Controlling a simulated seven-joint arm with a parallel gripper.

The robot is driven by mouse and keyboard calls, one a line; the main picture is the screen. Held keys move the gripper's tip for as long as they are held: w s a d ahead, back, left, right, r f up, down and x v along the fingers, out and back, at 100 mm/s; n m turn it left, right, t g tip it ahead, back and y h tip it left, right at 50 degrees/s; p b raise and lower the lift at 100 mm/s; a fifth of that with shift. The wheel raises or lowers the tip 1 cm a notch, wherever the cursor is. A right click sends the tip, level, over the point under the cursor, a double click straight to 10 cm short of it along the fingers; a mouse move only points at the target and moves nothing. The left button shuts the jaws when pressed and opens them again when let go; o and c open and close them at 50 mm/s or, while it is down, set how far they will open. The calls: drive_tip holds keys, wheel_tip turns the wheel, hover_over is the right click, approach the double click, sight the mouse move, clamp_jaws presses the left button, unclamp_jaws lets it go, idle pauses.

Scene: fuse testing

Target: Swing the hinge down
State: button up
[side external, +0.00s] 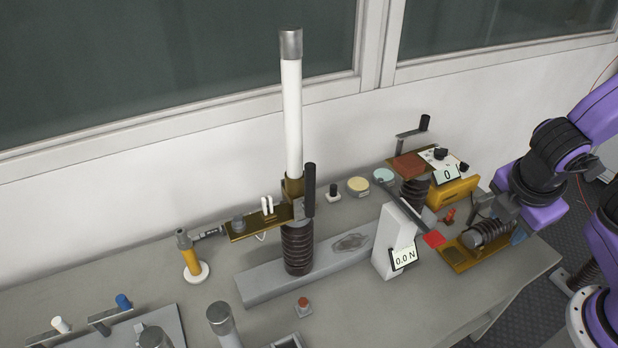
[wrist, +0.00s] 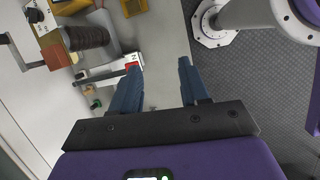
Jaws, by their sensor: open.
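A long white tube with a grey metal cap (side external: 291,115) stands upright in a brass bracket (side external: 293,188) on a dark ribbed insulator (side external: 298,247). A black handle (side external: 310,189) stands beside the bracket, with a flat brass arm (side external: 258,221) reaching left. I cannot tell for sure which part is the hinge. My gripper (wrist: 160,75) is open and empty in the wrist view, its blue fingers spread over bare table. In the side view my arm is at the far right, well away from the tube, and the gripper is partly hidden.
A white force gauge (side external: 396,243) reading 0.0 N stands between the tube and my arm. A second ribbed insulator lies on a brass plate (side external: 457,255) at right. A yellow meter (side external: 455,191) sits behind. A brass torch-like tool (side external: 190,254) stands at left.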

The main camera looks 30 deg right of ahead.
drive_tip(key=w+a+n+t+h, duration=0.4)
drive_tip(key=w+a+n, duration=0.1)
drive_tip(key=w+a, duration=0.1)
drive_tip(key=n+t+y, duration=0.4)
drive_tip(key=n+t, duration=0.8)
approach(312, 179)
drive_tip(key=x, duration=1.1)
clamp_jaws()
